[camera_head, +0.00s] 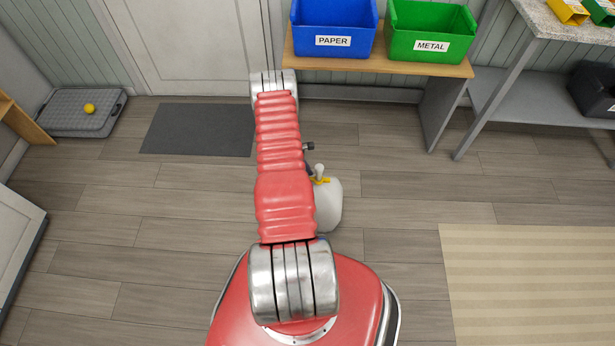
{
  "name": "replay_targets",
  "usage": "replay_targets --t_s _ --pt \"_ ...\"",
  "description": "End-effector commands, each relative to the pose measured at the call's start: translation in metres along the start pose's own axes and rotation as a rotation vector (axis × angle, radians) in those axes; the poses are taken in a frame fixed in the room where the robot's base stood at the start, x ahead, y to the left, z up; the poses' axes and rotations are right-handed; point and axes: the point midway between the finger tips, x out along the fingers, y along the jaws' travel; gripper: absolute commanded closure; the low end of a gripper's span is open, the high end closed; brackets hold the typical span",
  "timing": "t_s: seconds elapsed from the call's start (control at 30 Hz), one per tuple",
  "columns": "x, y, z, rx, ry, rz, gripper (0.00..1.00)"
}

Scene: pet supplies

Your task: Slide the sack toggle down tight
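A white sack (329,208) stands on the wooden floor just right of my red arm, which hides its left side. Its gathered neck (319,170) sticks up. A small yellow piece (322,181) sits around the base of the neck; I cannot tell whether it is the toggle or its cord. My gripper (309,168) is mostly hidden behind my arm. Only small dark parts show, close to the left of the neck. I cannot tell whether they touch it or whether the fingers are open.
A blue PAPER bin (334,42) and a green METAL bin (431,46) stand on a wooden bench at the back. A grey mat (199,129) lies left, a striped rug (530,285) right. Floor around the sack is clear.

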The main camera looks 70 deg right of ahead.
Motion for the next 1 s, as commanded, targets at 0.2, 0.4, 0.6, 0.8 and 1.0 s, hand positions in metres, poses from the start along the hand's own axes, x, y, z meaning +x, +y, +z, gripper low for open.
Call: replay_targets --t_s 0.2,0.4,0.6,0.8,1.0 --pt "-0.001 0.000 -0.001 -0.001 0.000 0.001 0.67" --pt "-0.011 0.001 -0.001 -0.001 0.001 0.002 0.67" --pt "-0.035 0.001 -0.001 -0.002 0.001 0.004 0.67" --pt "-0.063 0.001 -0.002 -0.002 0.000 0.003 0.67" --pt "-0.091 0.001 -0.002 -0.003 0.001 0.003 0.67"
